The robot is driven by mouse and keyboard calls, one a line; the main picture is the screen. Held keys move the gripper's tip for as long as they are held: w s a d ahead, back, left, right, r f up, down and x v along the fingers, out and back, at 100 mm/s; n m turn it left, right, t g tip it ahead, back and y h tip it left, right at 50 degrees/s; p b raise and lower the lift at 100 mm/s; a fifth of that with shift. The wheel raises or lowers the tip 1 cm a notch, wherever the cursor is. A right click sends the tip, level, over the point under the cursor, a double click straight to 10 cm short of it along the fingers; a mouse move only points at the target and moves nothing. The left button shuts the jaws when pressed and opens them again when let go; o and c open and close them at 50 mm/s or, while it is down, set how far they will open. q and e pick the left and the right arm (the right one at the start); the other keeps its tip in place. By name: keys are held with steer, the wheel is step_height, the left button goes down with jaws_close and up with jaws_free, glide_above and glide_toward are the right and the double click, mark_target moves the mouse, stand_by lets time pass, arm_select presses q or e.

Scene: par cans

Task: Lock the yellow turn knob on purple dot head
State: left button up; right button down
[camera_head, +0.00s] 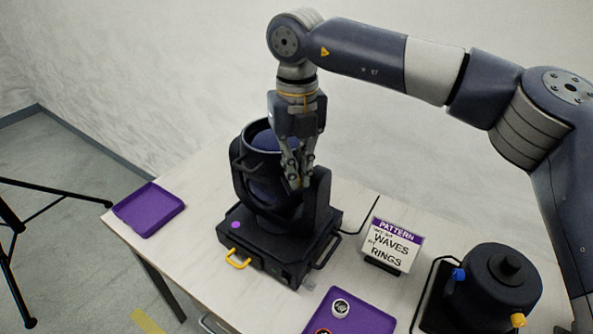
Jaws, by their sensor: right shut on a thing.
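The purple dot head (272,185) is a dark moving light standing on the table, its lens tilted up. A purple dot (236,225) marks its base, and a yellow handle (238,258) sticks out at the base front. My right gripper (297,184) points down from above, its fingers shut between the lamp barrel and the right yoke arm. The yellow turn knob does not show there; the fingers cover that spot. My left gripper is out of view.
A second dark head (492,283) with a blue knob (458,274) and a yellow knob (517,320) stands at right. A pattern sign (392,246) stands between. Purple trays lie at left (149,209) and front (366,318); the front one holds round discs.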

steer(key=shift+r+n, duration=0.1)
steer(key=shift+n, duration=0.3)
steer(key=c, duration=2)
jaws_free()
step_height(320, 180, up, 12)
